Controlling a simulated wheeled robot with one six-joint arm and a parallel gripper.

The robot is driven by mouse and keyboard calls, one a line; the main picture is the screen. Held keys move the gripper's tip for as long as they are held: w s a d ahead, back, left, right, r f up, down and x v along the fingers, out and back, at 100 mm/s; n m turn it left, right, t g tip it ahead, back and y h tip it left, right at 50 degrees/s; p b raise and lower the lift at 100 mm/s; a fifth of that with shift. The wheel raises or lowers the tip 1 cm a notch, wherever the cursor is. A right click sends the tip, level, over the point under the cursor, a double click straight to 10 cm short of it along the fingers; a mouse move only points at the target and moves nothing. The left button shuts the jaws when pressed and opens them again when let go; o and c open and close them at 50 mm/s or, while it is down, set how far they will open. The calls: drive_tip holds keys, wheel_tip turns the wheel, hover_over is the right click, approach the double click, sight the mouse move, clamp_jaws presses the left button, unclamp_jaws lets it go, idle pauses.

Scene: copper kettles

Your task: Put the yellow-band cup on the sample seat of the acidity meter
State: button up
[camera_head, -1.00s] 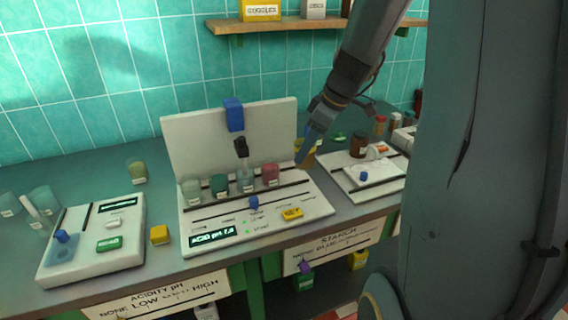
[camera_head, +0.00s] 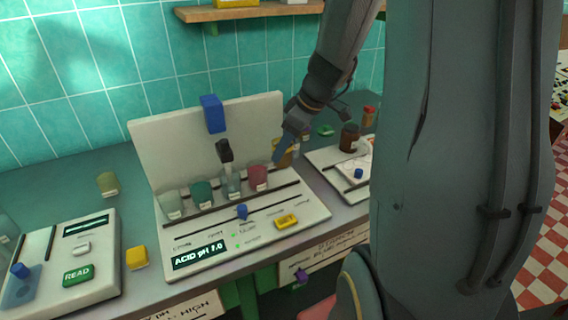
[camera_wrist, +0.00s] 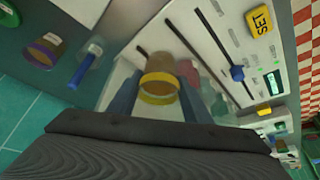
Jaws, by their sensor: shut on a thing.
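My gripper (camera_head: 281,157) is shut on the yellow-band cup (camera_wrist: 158,88), an amber see-through cup with a yellow ring. In the wrist view the cup sits between the two blue-grey fingers. In the head view the fingers and arm partly hide the cup (camera_head: 288,158). It is at the right end of the acidity meter (camera_head: 205,245), just right of the pink cup. The meter is a white panel with a lit display reading ACID pH. A dark-topped probe (camera_head: 225,151) hangs over a clear cup (camera_head: 231,184) in its row. I cannot tell whether the held cup touches anything.
A pale cup (camera_head: 172,205), a green cup (camera_head: 202,194) and a pink cup (camera_head: 258,178) share the row. A READ device (camera_head: 95,255) and yellow block (camera_head: 137,258) are at left.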

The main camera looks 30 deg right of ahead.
sight(285, 161)
drive_tip(key=shift+f, duration=2.5)
drive_tip(key=shift+f, duration=0.1)
drive_tip(key=o, duration=1.2)
drive_tip(key=shift+c, duration=0.2)
